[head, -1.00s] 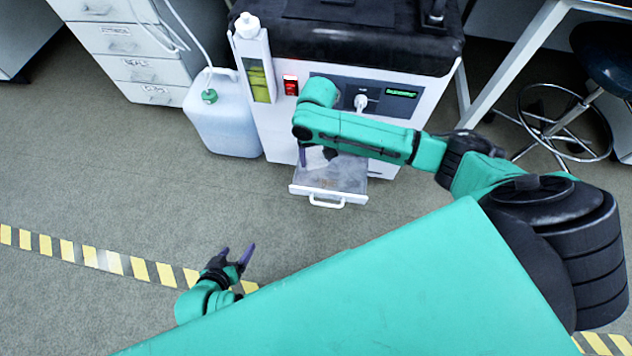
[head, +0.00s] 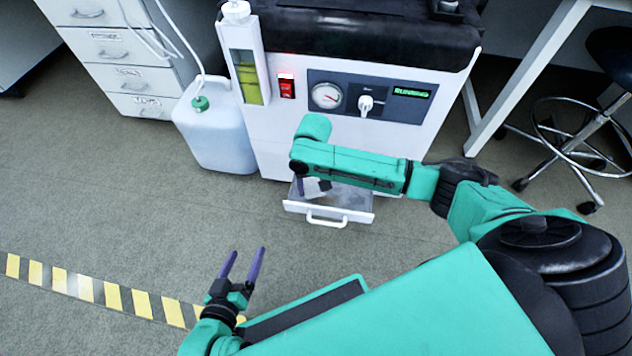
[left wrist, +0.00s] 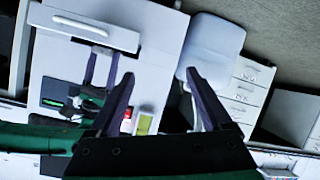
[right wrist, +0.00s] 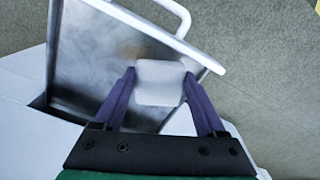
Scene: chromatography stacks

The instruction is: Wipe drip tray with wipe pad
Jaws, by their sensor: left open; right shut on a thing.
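The drip tray (head: 352,199) is a shallow metal tray with a white front and handle, pulled out at the bottom of the white machine. It fills much of the right wrist view (right wrist: 85,55), where a faint brownish smear shows on its floor. My right gripper (head: 309,187) is over the tray, shut on the white wipe pad (right wrist: 160,84). The pad is held between the fingertips over the tray; I cannot tell if it touches the floor. My left gripper (head: 246,254) is open and empty, apart from the tray, at the lower left; its fingers also show in the left wrist view (left wrist: 159,78).
The white machine (head: 285,140) stands behind the tray, with a gauge and a lit green display. A white jug (head: 215,135) with a tube stands left of it, near drawers (head: 110,60). A stool (head: 590,130) is at right. Floor left of the tray is clear.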

